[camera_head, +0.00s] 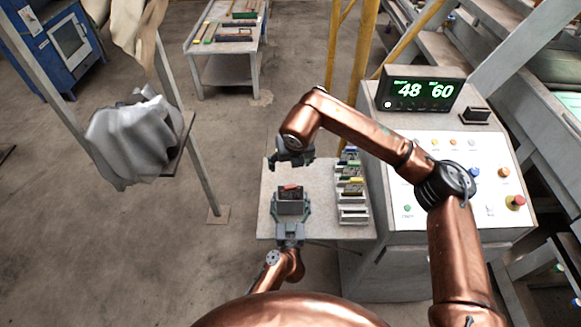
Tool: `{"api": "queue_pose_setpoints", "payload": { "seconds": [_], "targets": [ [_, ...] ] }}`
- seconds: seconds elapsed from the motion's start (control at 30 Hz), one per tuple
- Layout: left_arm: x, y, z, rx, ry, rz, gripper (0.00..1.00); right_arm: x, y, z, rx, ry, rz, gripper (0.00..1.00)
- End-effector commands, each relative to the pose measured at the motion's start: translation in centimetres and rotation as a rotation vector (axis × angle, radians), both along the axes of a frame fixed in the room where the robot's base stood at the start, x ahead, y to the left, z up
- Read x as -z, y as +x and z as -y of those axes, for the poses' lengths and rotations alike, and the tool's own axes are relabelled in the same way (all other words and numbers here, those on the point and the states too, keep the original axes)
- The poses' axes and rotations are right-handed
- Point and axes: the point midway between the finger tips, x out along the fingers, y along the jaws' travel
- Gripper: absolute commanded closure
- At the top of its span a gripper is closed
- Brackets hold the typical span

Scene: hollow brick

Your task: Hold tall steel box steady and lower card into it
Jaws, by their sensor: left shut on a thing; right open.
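The tall steel box (291,208) is small and grey in the head view, on the light table (330,228). My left gripper (291,218) comes from below and is shut on it, with its fingers at the box's sides. A small dark thing with a red top (291,188), possibly the card, shows at the box's upper end; I cannot tell how deep it sits. My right gripper (291,161) is open just beyond the box, pointing down and apart from the red thing. Its fingertips are partly hard to make out.
A white rack (353,214) with several coloured items stands on the table's right side. A console (470,225) with buttons and a display (421,91) reading 48 and 60 adjoins it at right. The table's left strip is clear.

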Motion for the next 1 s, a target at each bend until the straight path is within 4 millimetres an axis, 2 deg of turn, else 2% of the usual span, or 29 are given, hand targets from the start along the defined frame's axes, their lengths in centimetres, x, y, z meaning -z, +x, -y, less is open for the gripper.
{"api": "queue_pose_setpoints", "payload": {
  "seconds": [0.2, 0.23, 0.5, 0.83, 1.0],
  "targets": [
    [0.0, 0.0, 0.0, -0.001, 0.0, -0.001, 0.64, 0.0, 0.0, 0.0, 0.0, 0.0, 0.0, 0.3],
    [0.0, 0.0, 0.0, -0.001, 0.0, -0.001, 0.27, 0.0, 0.0, 0.0, 0.0, 0.0, 0.0, 0.3],
    [0.0, 0.0, 0.0, 0.0, 0.0, 0.0, 0.08, 0.0, 0.0, 0.0, 0.0, 0.0, 0.0, 0.3],
    [0.0, -0.2, 0.0, 0.0, 0.0, 0.0, 0.08, 0.0, 0.0, 0.0, -0.001, 0.0, 0.0, 0.3],
    [0.2, -2.1, -0.1, -0.001, 0.001, -0.002, 0.08, 0.0, 0.0, 0.0, -0.001, 0.0, 0.0, 0.3]
  ]
}}
